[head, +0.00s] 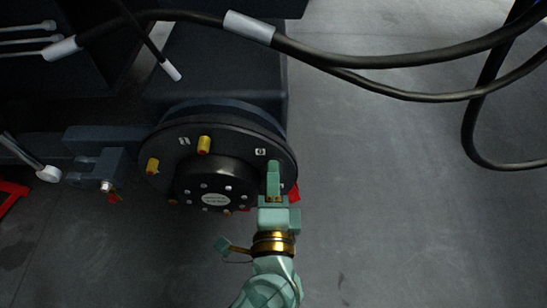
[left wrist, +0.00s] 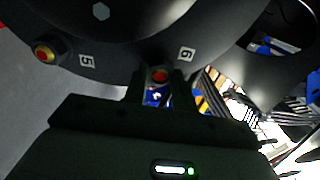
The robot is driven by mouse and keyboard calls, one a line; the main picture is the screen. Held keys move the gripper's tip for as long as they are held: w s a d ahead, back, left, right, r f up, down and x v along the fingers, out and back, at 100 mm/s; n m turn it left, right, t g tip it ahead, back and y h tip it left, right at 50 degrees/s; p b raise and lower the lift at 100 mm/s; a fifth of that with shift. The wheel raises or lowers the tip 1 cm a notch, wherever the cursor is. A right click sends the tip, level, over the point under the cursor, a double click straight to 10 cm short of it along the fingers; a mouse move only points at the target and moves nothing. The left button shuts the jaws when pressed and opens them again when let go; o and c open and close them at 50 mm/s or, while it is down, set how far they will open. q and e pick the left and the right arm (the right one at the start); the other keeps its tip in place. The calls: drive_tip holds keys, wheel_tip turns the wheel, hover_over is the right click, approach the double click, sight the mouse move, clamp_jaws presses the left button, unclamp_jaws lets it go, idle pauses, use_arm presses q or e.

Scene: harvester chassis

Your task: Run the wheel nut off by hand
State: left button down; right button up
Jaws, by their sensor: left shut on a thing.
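The black round wheel hub (head: 215,184) faces me below the dark housing, with a smaller drum in its middle. Brass-coloured studs or nuts with red tips stand on its flange, one at the upper middle (head: 204,145) and one at the left (head: 152,166). My left gripper (head: 273,172) is at the right side of the flange, shut. In the left wrist view the left gripper (left wrist: 160,88) has its two fingers on either side of a wheel nut with a red end (left wrist: 160,75), below the label 6. The fingers hide most of this nut. My right gripper is not in view.
Black hoses (head: 390,61) with grey sleeves hang across the top and down the right. A bracket (head: 95,165) stands left of the hub. A red object (head: 11,195) lies at the left edge. The grey floor at the right is clear.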

use_arm(q)
drive_tip(key=shift+s+f+n, duration=0.15)
drive_tip(key=shift+f+n, duration=0.05)
drive_tip(key=shift+n, duration=0.7)
drive_tip(key=c, duration=1.1)
unclamp_jaws()
drive_tip(key=shift+r, duration=0.15)
drive_tip(key=shift+c, duration=0.9)
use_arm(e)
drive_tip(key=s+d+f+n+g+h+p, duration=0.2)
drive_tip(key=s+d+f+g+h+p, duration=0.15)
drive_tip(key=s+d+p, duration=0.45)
use_arm(q)
drive_tip(key=m+p, duration=0.1)
drive_tip(key=m, duration=0.7)
drive_tip(key=s+m+p, duration=0.1)
drive_tip(key=m, duration=0.7)
drive_tip(key=s+m+p, duration=0.1)
drive_tip(key=m+p, duration=0.1)
drive_tip(key=m, duration=0.6)
drive_tip(key=shift+r, duration=0.1)
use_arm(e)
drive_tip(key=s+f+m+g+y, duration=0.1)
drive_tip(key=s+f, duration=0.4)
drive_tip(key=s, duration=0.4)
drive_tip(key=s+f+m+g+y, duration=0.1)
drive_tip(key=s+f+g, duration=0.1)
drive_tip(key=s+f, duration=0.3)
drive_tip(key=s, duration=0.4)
